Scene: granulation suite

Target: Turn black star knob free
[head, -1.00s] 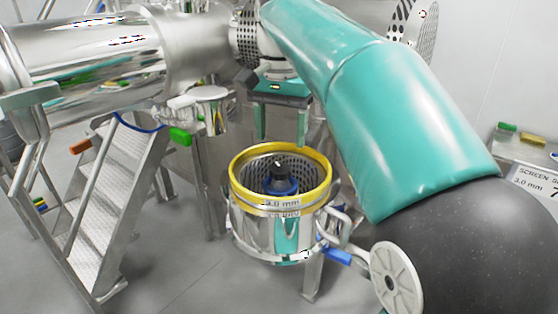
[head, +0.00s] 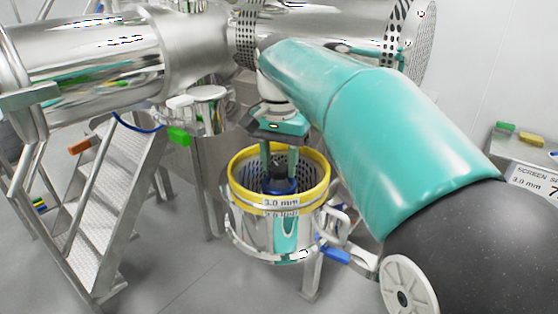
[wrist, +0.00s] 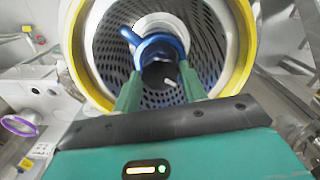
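The black star knob (head: 278,168) sits on top of a blue hub (head: 279,186) in the middle of a perforated screen basket with a yellow rim (head: 236,176). My gripper (head: 279,172) reaches down into the basket from above, one green finger on each side of the knob. In the wrist view the knob (wrist: 158,76) is a dark shape between the fingers (wrist: 159,72), with the blue hub (wrist: 158,45) beyond it. The fingers are apart, and gaps seem to show beside the knob. The knob's lower part is hidden.
A steel housing (head: 275,230) with a blue-gripped handle (head: 334,256) surrounds the basket. Steel ducting (head: 100,55) runs above and behind. Steps (head: 110,200) stand left, and a labelled shelf (head: 530,170) is at right. The yellow rim (wrist: 78,50) is close around my fingers.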

